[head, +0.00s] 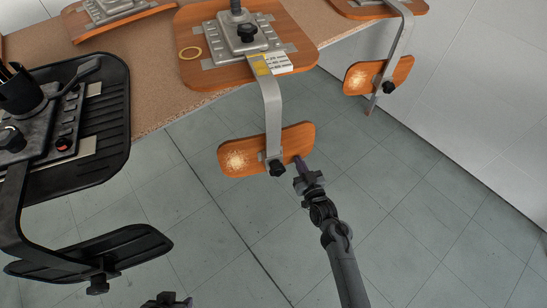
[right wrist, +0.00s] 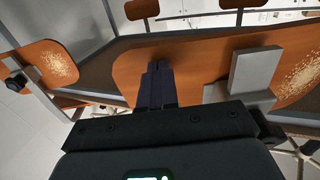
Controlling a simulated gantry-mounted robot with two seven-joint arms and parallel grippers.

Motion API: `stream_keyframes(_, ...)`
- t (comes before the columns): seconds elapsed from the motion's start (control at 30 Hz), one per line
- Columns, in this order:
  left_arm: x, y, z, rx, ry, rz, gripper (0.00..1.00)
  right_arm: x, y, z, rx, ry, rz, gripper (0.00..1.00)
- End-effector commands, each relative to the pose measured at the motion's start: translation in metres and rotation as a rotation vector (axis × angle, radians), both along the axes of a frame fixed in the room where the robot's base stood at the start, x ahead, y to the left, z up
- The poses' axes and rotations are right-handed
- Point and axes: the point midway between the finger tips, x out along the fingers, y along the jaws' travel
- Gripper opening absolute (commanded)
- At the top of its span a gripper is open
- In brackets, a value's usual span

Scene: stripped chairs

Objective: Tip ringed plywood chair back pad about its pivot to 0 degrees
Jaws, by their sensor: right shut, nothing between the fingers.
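The ringed plywood chair shows in the head view, its orange seat (head: 205,75) marked by a yellow ring (head: 190,53). A bent grey metal bar (head: 271,110) runs from the seat to the back pad (head: 292,141), which has a pale speckled patch at its left end. In the head view the pad slants, right end higher. My right gripper (head: 300,163) is shut and empty at the pad's right end. In the right wrist view its dark fingers (right wrist: 158,75) overlap the pad (right wrist: 195,60); contact is unclear. My left gripper (head: 172,301) barely shows at the bottom edge.
A black chair (head: 108,130) with its own back pad (head: 120,250) stands at the left. Another plywood chair's pad (head: 403,68) hangs at upper right. The speckled tan tabletop (head: 150,105) lies behind. The tiled floor (head: 420,200) at right is clear.

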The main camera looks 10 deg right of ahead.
Motion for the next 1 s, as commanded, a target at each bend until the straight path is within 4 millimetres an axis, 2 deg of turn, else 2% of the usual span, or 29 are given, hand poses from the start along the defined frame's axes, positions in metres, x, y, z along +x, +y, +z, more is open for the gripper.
stream_keyframes(1.0, 0.0002, -0.0018, -0.0055, -0.008, 0.000, 0.005, 0.43, 0.0095, 0.0015, -0.0010, 0.000, 0.001, 0.000, 0.00)
